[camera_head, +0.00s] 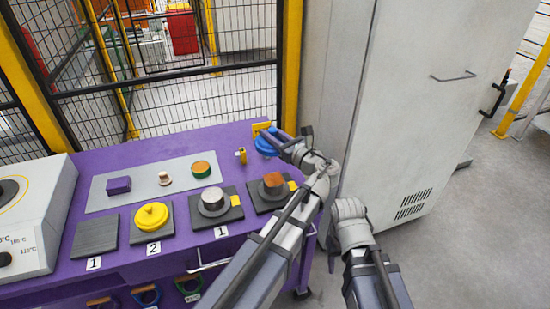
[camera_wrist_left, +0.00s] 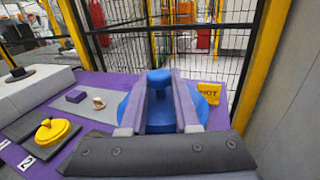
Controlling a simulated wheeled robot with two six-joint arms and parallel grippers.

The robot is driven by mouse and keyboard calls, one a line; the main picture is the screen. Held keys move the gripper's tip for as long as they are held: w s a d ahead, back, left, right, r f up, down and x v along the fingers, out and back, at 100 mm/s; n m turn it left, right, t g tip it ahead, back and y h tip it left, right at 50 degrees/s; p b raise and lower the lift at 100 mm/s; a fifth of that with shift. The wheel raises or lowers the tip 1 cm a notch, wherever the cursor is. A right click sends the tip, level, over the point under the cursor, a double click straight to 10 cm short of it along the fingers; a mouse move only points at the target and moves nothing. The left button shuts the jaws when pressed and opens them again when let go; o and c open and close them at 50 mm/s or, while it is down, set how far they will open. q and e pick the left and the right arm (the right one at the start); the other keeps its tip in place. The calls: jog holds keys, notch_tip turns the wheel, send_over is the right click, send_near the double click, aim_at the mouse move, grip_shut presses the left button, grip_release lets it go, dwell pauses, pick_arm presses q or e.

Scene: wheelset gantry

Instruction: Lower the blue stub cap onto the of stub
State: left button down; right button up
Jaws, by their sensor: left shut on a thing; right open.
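The blue stub cap (camera_head: 265,146) is at the back right corner of the purple table. My left gripper (camera_head: 276,141) is shut on its raised blue knob, which shows between the fingers in the left wrist view (camera_wrist_left: 158,82). I cannot tell whether the cap touches the table. A stub with a copper-coloured top (camera_head: 274,181) stands on a dark plate at the table's right, nearer than the cap. A bare grey metal stub (camera_head: 212,198) stands on the plate to its left. My right arm shows at lower right, but its gripper is not visible.
A yellow cap (camera_head: 152,216) sits on a plate beside an empty dark plate (camera_head: 95,237). A grey mat (camera_head: 140,185) holds a purple block, a small pale piece and a green-rimmed round piece. A yellow HOT sign (camera_wrist_left: 209,92) stands close behind the cap. A tall cabinet (camera_head: 420,110) bounds the right.

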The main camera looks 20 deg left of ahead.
pick_arm(q)
jog(key=b, duration=0.5)
send_over(273, 179)
notch_tip(273, 179, down, 7)
jog(key=shift+r, duration=0.3)
pick_arm(e)
notch_tip(273, 179, down, 6)
jog(key=shift+f, duration=0.25)
pick_arm(q)
notch_tip(273, 179, down, 6)
jog(key=b, duration=0.5)
jog(key=shift+r, duration=0.1)
pick_arm(e)
notch_tip(273, 179, down, 6)
jog(key=shift+r, duration=0.1)
pick_arm(q)
jog(key=shift+f+b, duration=2.05)
jog(key=shift+b, duration=0.25)
pick_arm(e)
jog(key=shift+f, duration=2.05)
pick_arm(q)
jog(key=c, duration=0.6)
grip_release()
jog(key=shift+o, duration=0.2)
pick_arm(e)
jog(key=shift+r, duration=0.1)
